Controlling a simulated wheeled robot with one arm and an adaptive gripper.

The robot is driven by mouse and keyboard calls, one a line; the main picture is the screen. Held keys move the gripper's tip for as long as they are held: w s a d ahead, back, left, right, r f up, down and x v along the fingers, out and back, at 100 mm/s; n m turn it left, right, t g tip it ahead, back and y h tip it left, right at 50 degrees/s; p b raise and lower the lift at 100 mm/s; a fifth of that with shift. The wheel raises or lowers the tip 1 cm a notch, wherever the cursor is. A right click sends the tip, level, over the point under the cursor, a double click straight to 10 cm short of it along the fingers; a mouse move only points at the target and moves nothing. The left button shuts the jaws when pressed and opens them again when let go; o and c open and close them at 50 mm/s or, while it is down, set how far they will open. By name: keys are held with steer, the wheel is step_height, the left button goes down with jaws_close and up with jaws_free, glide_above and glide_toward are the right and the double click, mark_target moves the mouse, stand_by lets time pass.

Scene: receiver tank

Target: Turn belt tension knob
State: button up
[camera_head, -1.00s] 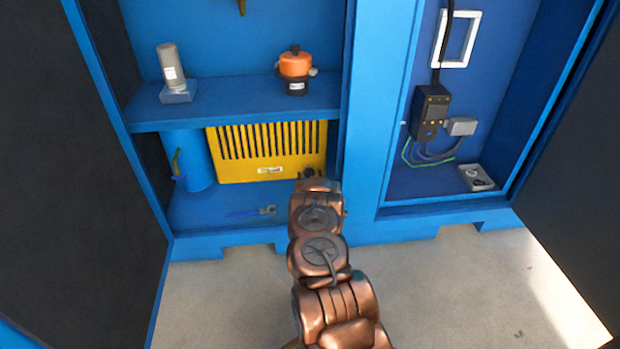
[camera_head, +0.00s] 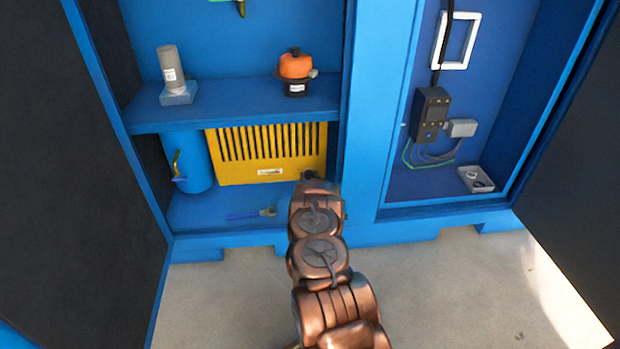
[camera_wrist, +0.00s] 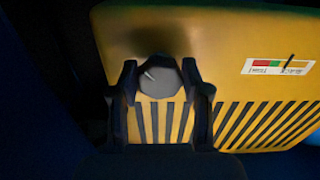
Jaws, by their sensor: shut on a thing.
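The belt tension knob (camera_wrist: 158,75) is a round grey knob with a white pointer line, on the yellow slotted guard (camera_wrist: 215,70). The line points to the upper left in the wrist view. My gripper (camera_wrist: 160,82) is shut on the knob, one dark finger on each side of it. A white label strip (camera_wrist: 279,67) with red, green and orange fields and a black needle sits on the guard; the needle is over its right part. In the head view the guard (camera_head: 230,172) stands in the lower left bay, and my wrist hides the knob.
A blue shelf (camera_head: 235,110) above the guard bears a grey cylinder (camera_head: 170,68) and an orange-topped black device (camera_head: 295,68). A blue tank (camera_head: 190,150) stands left of the guard. A divider (camera_head: 365,150) is close on the right. Open dark doors flank the cabinet.

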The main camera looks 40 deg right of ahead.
steer(key=shift+m, duration=0.3)
steer(key=m, duration=0.4)
steer(key=shift+r+m, duration=0.1)
steer(key=shift+m, duration=1.9)
steer(key=shift+d, duration=0.1)
steer(key=o, duration=1.2)
steer(key=shift+c, duration=0.2)
steer(key=shift+a, duration=0.2)
steer(key=v, duration=1.2)
